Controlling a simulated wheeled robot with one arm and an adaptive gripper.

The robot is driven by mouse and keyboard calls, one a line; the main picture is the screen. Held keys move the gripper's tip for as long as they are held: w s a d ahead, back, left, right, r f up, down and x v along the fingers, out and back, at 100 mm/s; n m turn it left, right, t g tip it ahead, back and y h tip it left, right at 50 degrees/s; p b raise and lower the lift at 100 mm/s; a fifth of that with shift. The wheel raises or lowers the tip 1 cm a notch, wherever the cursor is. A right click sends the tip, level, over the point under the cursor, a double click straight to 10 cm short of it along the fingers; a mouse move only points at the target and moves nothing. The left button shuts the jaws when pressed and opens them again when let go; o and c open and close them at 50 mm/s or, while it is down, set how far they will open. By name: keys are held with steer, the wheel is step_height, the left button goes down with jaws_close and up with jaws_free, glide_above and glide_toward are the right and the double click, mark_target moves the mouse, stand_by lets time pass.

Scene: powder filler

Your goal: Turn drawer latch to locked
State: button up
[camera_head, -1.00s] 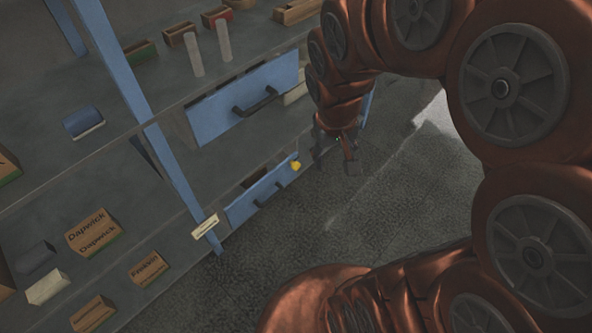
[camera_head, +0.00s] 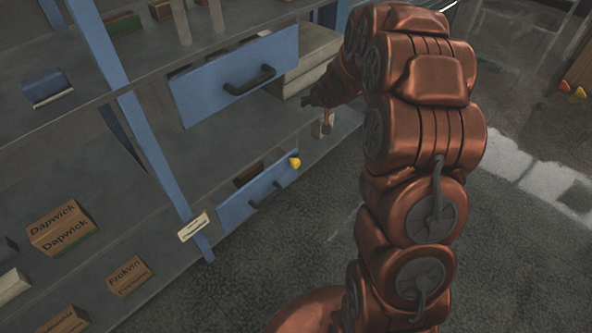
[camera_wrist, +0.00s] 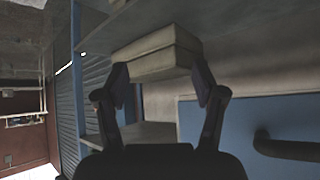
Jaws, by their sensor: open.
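A lower blue drawer (camera_head: 238,211) with a dark handle stands in the shelf unit. A small yellow knob (camera_head: 294,162), seemingly the latch, sits at its upper right corner. An upper blue drawer (camera_head: 215,95) has a dark handle (camera_head: 250,80); it also shows at the right of the wrist view (camera_wrist: 245,125). My gripper (camera_head: 316,108) is beside the upper drawer's right end, above and apart from the yellow knob. In the wrist view, my gripper (camera_wrist: 162,88) is open with nothing between its fingers. The yellow knob is not in the wrist view.
Stacked pale boxes (camera_wrist: 158,52) lie beyond my fingers, on the shelf right of the upper drawer. Blue uprights (camera_head: 130,120) frame the shelves. Labelled boxes (camera_head: 62,228) stand at lower left. The floor (camera_head: 310,255) in front of the lower drawer is clear.

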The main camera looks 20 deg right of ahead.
steer(key=w+d+f+t+y+b, duration=0.1)
steer(key=w+f+t+b, duration=0.2)
steer(key=f, duration=0.4)
steer(key=w+d+f+y+b, duration=0.1)
steer(key=w+d+f+b, duration=0.1)
steer(key=w+f+b, duration=0.4)
steer(key=m+t+y+b, duration=0.1)
steer(key=t+y+b, duration=0.5)
steer(key=b, duration=0.5)
glide_toward(298, 165)
steer(key=w+r+g+y, duration=0.1)
steer(key=w, duration=0.3)
steer(key=b+x, duration=0.1)
steer(key=x, duration=0.2)
steer(key=b+x, duration=0.1)
steer(key=x, duration=0.2)
steer(key=shift+a+f, duration=0.15)
steer(key=shift+a, duration=0.2)
steer(key=shift+w+a+b, duration=0.3)
steer(key=shift+w+b, duration=0.1)
steer(key=shift+w, duration=0.3)
steer(key=shift+r, duration=0.2)
steer(key=c, duration=1.1)
